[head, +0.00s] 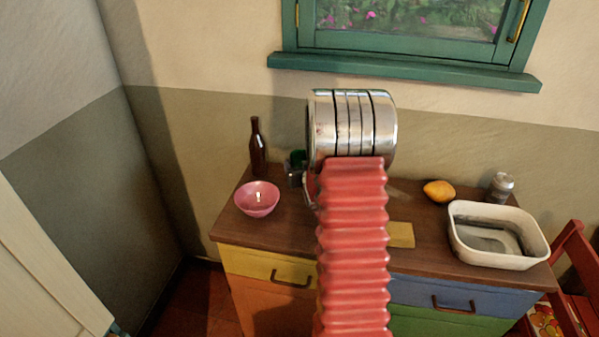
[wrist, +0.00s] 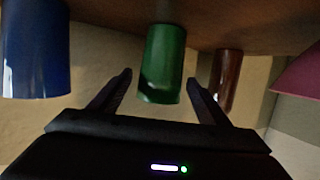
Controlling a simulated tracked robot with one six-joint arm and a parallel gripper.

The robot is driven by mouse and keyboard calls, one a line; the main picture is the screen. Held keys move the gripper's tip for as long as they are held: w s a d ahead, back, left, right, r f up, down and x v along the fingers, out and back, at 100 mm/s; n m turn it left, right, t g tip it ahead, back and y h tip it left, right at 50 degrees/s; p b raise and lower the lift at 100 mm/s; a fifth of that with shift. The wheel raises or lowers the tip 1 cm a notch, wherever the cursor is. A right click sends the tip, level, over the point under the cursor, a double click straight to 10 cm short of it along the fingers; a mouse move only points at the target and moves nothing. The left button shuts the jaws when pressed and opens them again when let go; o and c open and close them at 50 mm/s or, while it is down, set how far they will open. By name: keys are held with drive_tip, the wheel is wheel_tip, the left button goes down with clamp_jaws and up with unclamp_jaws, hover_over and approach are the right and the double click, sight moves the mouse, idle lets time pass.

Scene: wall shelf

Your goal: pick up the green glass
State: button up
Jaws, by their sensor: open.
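The green glass (wrist: 162,60) shows in the middle of the wrist view, which looks upside down, with the wooden top along its upper edge. My gripper (wrist: 160,77) is open, with one finger on each side of the glass in the picture and a small gap at each side. I cannot tell how deep the glass sits between the fingers. In the head view only a small part of the green glass (head: 298,156) shows; my arm hides the rest. The gripper is mostly hidden there too.
A blue cup (wrist: 35,50) stands left of the glass in the wrist view. The brown bottle (head: 258,150) and pink bowl (head: 257,199) are close by on the cabinet top (head: 290,235). A white basin (head: 497,262), an orange fruit (head: 439,191) and a can (head: 500,187) are at right.

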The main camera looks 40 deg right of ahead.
drive_tip(key=shift+x, duration=1.1)
drive_tip(key=shift+c, duration=0.6)
drive_tip(key=c, duration=1)
